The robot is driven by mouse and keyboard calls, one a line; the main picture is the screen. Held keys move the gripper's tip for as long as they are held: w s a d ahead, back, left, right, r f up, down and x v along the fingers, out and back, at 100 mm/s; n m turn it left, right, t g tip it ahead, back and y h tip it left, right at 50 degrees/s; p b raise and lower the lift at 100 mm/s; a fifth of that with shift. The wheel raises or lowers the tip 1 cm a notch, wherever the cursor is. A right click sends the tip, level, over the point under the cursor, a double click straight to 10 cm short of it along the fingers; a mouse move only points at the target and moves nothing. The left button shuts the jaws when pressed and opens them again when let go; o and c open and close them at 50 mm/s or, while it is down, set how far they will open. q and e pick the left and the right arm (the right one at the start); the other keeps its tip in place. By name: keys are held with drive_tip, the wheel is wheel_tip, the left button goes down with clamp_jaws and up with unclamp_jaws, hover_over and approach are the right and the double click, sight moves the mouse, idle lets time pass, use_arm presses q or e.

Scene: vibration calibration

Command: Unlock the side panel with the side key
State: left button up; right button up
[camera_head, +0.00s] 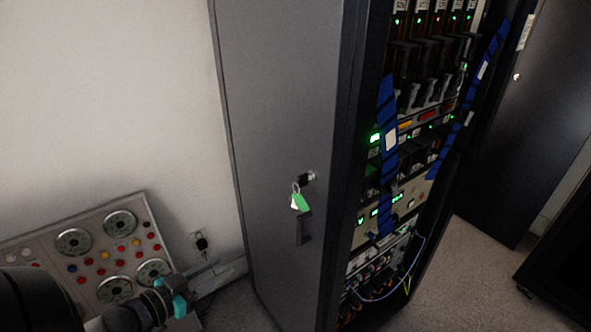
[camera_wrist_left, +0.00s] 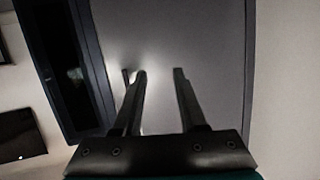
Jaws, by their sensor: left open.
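The grey side panel (camera_head: 275,110) of the tall cabinet faces left in the head view. The side key (camera_head: 306,178) sits at the lock in the panel, near its right edge. A ring with a green tag (camera_head: 300,202) and a dark piece hangs below it. My left gripper (camera_head: 243,267) is open and empty, low and left of the key, near the panel's lower left edge. In the left wrist view its two fingers (camera_wrist_left: 158,74) stand apart before the panel (camera_wrist_left: 205,45). A small dark shape by the left fingertip is unclear. My right gripper is out of view.
The cabinet's open front (camera_head: 410,150) holds lit modules, blue straps and loose cables (camera_head: 385,285). A console (camera_head: 95,250) with dials and coloured buttons stands at lower left, beside a wall outlet (camera_head: 200,240). Space left of the upper panel looks clear.

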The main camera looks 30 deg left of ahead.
sight(297, 182)
use_arm(q)
drive_tip(key=w+d+r+m+t+h+p, duration=0.1)
drive_tip(key=d+r+h+p, duration=0.2)
drive_tip(key=r, duration=0.7)
drive_tip(key=w+d+r+m+t+h+p, duration=0.1)
drive_tip(key=d+r+m+h+p, duration=0.15)
drive_tip(key=r, duration=0.65)
drive_tip(key=shift+n, duration=0.45)
drive_tip(key=shift+b+x, duration=0.75)
drive_tip(key=shift+x, duration=6.5)
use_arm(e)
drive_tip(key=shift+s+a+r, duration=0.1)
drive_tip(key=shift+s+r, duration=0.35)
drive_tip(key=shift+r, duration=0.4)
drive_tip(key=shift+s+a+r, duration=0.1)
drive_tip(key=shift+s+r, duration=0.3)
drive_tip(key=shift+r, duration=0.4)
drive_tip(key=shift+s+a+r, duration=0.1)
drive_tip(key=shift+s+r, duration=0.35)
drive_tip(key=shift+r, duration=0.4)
use_arm(q)
drive_tip(key=shift+f, duration=0.15)
clamp_jaws()
